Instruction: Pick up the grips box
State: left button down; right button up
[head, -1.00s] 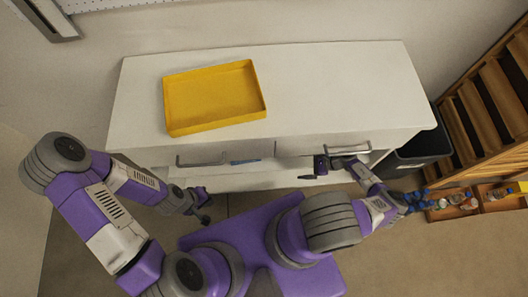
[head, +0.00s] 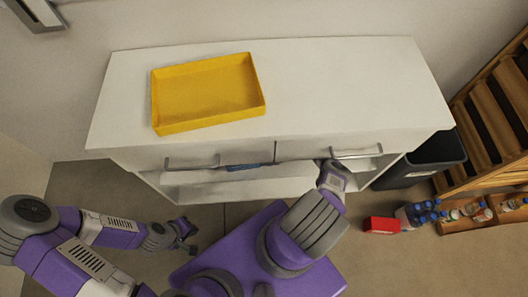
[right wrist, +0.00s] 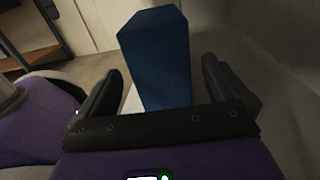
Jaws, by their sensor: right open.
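A blue box (right wrist: 155,60) stands upright between the two fingers of my right gripper (right wrist: 158,72) in the right wrist view. I see no label on it, so I cannot confirm that it is the grips box. The fingers are open, with a gap on each side of the box. In the head view my right forearm reaches to the cabinet front and its gripper is hidden. A blue item (head: 247,166) shows in the cabinet's open shelf there. My left gripper (head: 190,236) is open and empty, low in front of the cabinet on the left.
A yellow tray (head: 257,107) sits on the white cabinet (head: 340,90), whose front has two drawer handles. A dark bin (head: 435,158) stands at its right. A red box (head: 381,224) and bottles (head: 415,214) lie near the wooden rack (head: 492,105).

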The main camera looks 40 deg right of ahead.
jog(key=x, duration=0.7)
jog(key=shift+w+a, duration=0.15)
jog(key=shift+a, duration=0.1)
jog(key=c, duration=1.1)
jog(key=shift+c, duration=0.2)
